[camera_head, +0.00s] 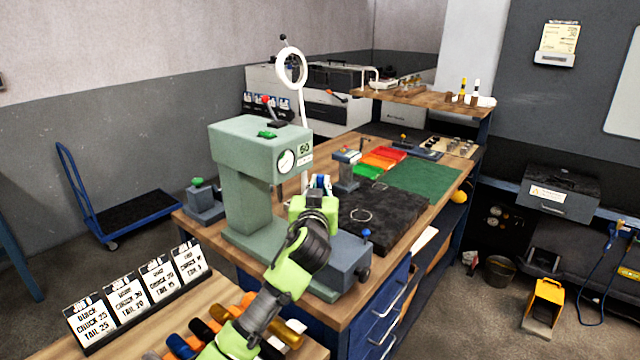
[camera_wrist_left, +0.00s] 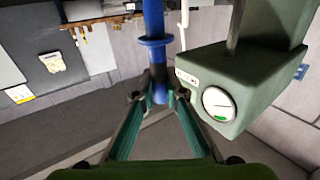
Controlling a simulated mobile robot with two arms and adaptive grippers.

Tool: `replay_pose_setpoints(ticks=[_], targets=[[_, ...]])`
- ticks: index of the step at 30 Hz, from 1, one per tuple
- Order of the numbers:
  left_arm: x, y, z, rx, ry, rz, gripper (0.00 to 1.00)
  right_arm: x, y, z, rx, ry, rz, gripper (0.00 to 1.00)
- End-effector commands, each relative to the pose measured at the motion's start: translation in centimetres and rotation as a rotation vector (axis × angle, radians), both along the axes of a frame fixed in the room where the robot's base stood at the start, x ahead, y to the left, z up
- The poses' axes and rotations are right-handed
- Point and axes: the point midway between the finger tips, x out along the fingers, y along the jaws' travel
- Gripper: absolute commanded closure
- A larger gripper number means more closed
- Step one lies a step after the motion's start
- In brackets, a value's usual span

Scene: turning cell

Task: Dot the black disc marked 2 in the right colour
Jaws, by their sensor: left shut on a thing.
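My left gripper (camera_head: 319,192) is beside the green machine's head in the head view. In the left wrist view the gripper (camera_wrist_left: 160,88) is shut on a blue, rod-like thing (camera_wrist_left: 154,28) with a wider collar. Whether it is a marker I cannot tell. I cannot make out a black disc marked 2. My right gripper is not in view.
The green machine (camera_head: 245,150) with a round dial stands on the wooden bench. Behind my gripper lie a black mat (camera_head: 385,222), a green mat (camera_head: 424,181) and coloured trays (camera_head: 383,158). Upright markers (camera_head: 462,90) stand on the back shelf. Coloured cylinders (camera_head: 203,331) lie at the front.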

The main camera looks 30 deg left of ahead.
Motion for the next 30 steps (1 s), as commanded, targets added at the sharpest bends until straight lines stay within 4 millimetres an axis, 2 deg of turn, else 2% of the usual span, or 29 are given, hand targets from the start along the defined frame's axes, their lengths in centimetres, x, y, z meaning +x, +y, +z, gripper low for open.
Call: replay_pose_setpoints(ticks=[9,30], targets=[[0.00,0.01,0.05,0.000,0.000,0.000,1.00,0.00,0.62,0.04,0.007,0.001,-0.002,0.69],[0.00,0.01,-0.57,0.000,0.000,0.000,1.00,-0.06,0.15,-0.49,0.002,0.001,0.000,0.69]])
